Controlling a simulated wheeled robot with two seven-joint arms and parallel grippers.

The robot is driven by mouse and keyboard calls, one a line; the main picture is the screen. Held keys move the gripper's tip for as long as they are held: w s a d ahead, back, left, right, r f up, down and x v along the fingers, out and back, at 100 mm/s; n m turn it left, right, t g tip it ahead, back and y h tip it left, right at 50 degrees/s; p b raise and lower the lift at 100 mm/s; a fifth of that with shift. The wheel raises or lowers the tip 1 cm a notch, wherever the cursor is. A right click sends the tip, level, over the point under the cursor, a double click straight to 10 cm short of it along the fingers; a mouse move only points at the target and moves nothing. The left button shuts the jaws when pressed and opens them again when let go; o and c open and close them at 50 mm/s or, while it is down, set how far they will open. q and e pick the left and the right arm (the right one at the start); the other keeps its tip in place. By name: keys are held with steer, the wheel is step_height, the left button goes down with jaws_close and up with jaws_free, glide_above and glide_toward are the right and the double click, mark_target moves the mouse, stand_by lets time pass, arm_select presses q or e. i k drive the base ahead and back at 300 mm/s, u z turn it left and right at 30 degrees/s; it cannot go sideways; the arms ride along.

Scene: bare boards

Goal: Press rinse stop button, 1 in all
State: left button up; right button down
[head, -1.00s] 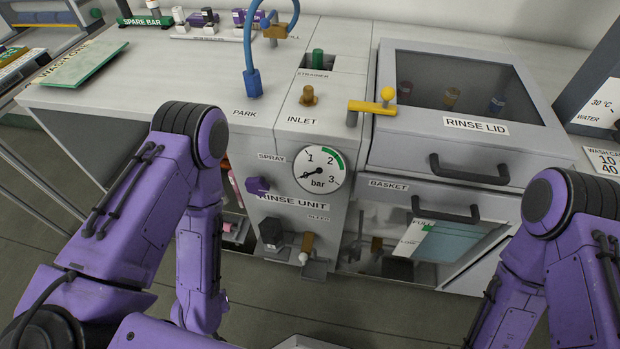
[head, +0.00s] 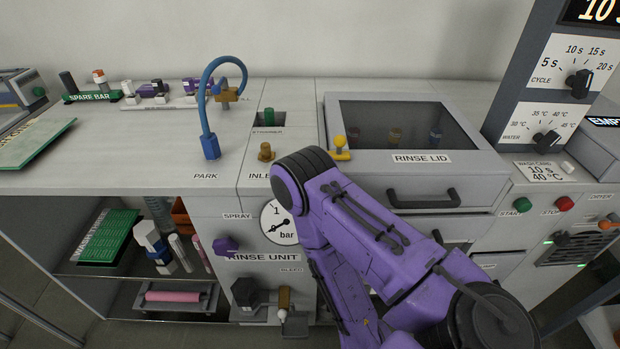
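The red round button labelled STOP (head: 564,204) sits on the sloped panel at the right of the head view, beside the green START button (head: 520,205). Nothing covers it. A purple arm of mine crosses the lower middle, in front of the pressure gauge (head: 279,222) and part of the rinse unit. No gripper fingers show, so I cannot tell whether either gripper is open or shut.
The rinse lid (head: 408,128) is closed, with a dark handle (head: 424,198) below it. Above the buttons are the cycle dial (head: 580,83) and water dial (head: 547,139). A blue hose (head: 210,147) stands left on the counter.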

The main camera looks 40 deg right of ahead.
mark_target(564, 203)
steer(key=u, duration=0.05)
steer(key=k, duration=1.7)
steer(key=z, duration=0.9)
